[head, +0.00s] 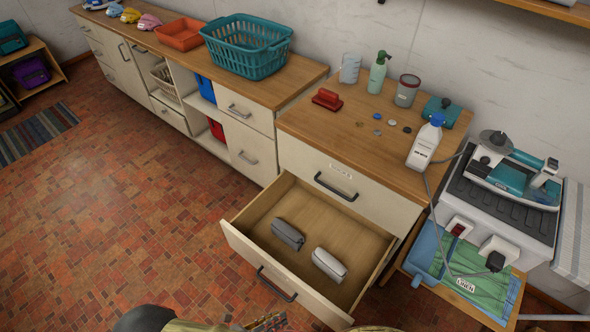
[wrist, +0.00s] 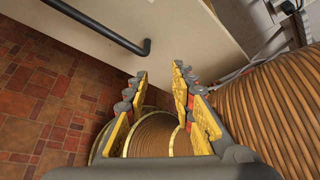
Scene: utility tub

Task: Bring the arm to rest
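My gripper (wrist: 160,73) is open in the wrist view, its two yellow-padded fingers apart with nothing between the tips. In the head view only a small part of my gripper (head: 266,322) shows at the bottom edge, below the open drawer (head: 250,238). In the wrist view a pale panel with a dark bar handle (wrist: 100,27) lies beyond the fingers, apart from them. Most of my arm is out of the head view.
The drawer juts out and holds a dark grey case (head: 288,235) and a light grey case (head: 329,265). The counter (head: 340,140) bears bottles and a red brush (head: 327,99). An iron (head: 510,170) stands at right.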

